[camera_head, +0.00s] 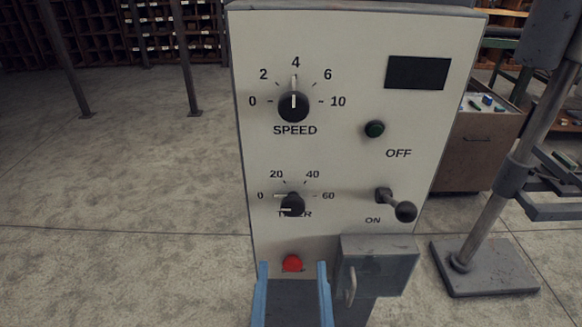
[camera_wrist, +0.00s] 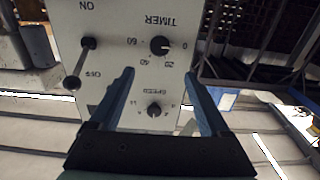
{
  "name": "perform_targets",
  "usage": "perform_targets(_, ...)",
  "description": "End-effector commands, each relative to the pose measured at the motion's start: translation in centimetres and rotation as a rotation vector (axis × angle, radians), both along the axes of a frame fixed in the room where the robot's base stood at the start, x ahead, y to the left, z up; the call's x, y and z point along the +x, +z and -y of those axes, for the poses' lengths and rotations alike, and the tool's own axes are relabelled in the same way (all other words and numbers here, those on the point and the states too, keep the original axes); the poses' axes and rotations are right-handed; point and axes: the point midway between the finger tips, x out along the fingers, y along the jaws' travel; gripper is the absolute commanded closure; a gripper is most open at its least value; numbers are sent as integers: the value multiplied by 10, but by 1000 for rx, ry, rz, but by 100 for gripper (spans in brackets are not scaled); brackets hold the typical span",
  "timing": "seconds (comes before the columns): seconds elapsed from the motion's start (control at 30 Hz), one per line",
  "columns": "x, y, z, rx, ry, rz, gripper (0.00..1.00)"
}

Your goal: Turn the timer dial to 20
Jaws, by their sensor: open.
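The timer dial (camera_head: 292,207) is a black knob on the lower left of a pale control panel (camera_head: 340,140). Its white pointer line points left, towards the 0 mark. In the wrist view the panel is upside down, and the timer dial (camera_wrist: 160,46) points right at 0. My gripper (camera_head: 293,266) has two blue fingers, which rise from the bottom of the head view below the dial. My gripper (camera_wrist: 159,74) is open and empty in the wrist view. The dial appears beyond the fingertips, apart from them.
Above the timer is the speed dial (camera_head: 293,106), pointing at 4. A lever (camera_head: 404,210) juts out near ON, right of the timer. A red button (camera_head: 292,263), a small grey box (camera_head: 378,266) and a green button (camera_head: 374,129) are also on the panel.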

Motion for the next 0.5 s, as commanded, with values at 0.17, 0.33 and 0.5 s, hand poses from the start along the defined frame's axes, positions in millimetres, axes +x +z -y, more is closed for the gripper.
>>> perform_targets(0.17,-1,-1,0,-1,0,-19,19)
perform_targets(0.33,16,0,0,-1,0,-17,19)
perform_targets(0.5,45,2,0,0,0,-16,19)
